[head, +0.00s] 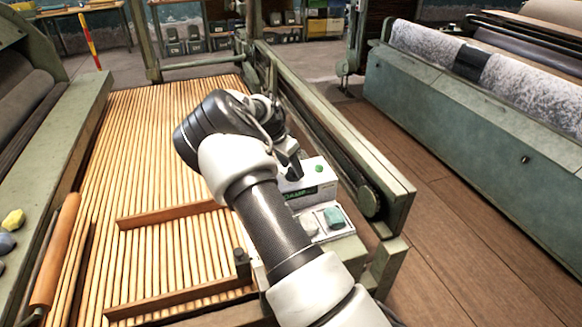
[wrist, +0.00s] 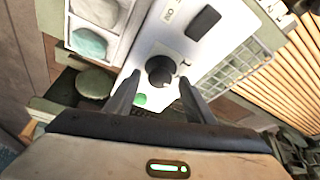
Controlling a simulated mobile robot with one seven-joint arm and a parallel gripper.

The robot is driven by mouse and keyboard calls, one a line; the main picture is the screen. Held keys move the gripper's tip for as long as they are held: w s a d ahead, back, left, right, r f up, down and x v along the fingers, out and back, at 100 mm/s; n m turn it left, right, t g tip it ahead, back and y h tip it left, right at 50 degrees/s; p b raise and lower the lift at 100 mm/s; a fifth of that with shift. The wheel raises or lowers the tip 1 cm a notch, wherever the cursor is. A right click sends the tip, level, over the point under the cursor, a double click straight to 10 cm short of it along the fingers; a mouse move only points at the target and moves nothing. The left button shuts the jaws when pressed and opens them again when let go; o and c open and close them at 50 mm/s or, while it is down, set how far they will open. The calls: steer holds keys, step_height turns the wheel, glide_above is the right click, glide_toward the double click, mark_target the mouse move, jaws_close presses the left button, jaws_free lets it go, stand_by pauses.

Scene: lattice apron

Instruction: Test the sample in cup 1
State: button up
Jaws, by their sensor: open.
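A white tester (head: 317,176) with a green button and a dark display with green letters stands on the machine's edge. The wrist view shows it from above (wrist: 180,35), with a black round part (wrist: 160,70) on top. My gripper (wrist: 159,79) is open, its fingers on either side of the black round part; contact cannot be told. A white tray beside the tester holds a teal sample (head: 334,217) and a whitish sample (head: 309,224). They also show in the wrist view as teal (wrist: 88,43) and whitish (wrist: 98,9). I cannot read which is cup 1.
A pale grid rack (wrist: 237,50) lies beside the tester. The slatted wooden apron (head: 150,150) fills the left, with wooden bars (head: 165,214) on it. A green machine rail (head: 330,135) runs behind the tester. Wooden floor (head: 450,225) lies clear to the right.

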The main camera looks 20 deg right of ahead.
steer(key=c, duration=1)
steer(key=shift+n, duration=0.4)
steer(key=n+t+b, duration=0.1)
steer(key=n, duration=0.1)
steer(key=n+y+b, duration=0.1)
steer(key=n, duration=0.1)
steer(key=shift+s+d+f+n+t, duration=0.1)
steer(key=shift+s+d+n+t, duration=0.1)
steer(key=shift+n+t, duration=0.15)
steer(key=shift+s+n+t+y+b, duration=0.1)
steer(key=shift+n+t+y+b, duration=0.45)
steer(key=shift+n, duration=1.2)
steer(key=shift+g+y+b, duration=0.25)
steer(key=shift+g+b, duration=0.05)
